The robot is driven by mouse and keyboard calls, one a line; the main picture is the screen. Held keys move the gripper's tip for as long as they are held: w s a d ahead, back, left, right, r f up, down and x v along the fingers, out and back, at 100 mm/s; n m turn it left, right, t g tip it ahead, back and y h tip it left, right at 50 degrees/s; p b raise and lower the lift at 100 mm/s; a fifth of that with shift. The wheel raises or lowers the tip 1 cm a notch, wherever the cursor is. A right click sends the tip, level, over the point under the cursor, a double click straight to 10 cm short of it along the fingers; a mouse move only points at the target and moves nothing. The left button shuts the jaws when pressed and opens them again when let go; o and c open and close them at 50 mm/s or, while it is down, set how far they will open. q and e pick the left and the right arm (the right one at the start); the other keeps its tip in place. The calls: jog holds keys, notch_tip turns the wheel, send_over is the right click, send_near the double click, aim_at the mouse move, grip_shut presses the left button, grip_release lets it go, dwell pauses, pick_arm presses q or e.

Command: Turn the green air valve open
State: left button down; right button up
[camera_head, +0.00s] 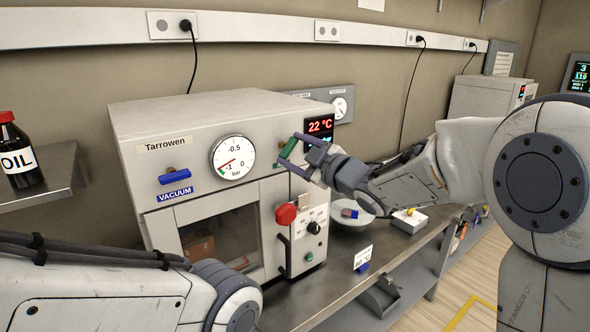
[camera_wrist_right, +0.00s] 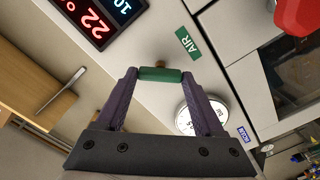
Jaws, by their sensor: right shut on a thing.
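The green air valve handle (camera_head: 288,149) is on the upper right front of the white vacuum oven (camera_head: 200,110). It sits slantwise in the head view. In the right wrist view the green handle (camera_wrist_right: 160,74) lies crosswise between my two purple fingertips, with its brass stem just behind it and the green AIR label (camera_wrist_right: 188,43) beside it. My right gripper (camera_head: 291,151) is shut on the handle, one finger at each end. My left arm crosses the lower left of the head view; its gripper is out of view.
The blue vacuum handle (camera_head: 173,176) and the round gauge (camera_head: 232,158) are to the left on the same front. A red knob (camera_head: 286,214) and a dark door handle are below. An oil bottle (camera_head: 17,155) stands on the left shelf.

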jog(key=n+b, duration=0.1)
jog(key=b, duration=0.1)
jog(key=n+b, duration=0.3)
jog(key=n, duration=0.1)
jog(key=shift+f+b, duration=0.25)
jog(key=shift+b, duration=0.15)
jog(key=shift+r+n+b, duration=0.15)
jog(key=shift+n+b, duration=1.15)
jog(key=shift+n, duration=0.5)
jog(key=o, duration=1.4)
jog(key=shift+a, duration=0.1)
jog(key=v, duration=1)
jog(key=shift+s+b, duration=0.2)
jog(key=shift+b, duration=0.2)
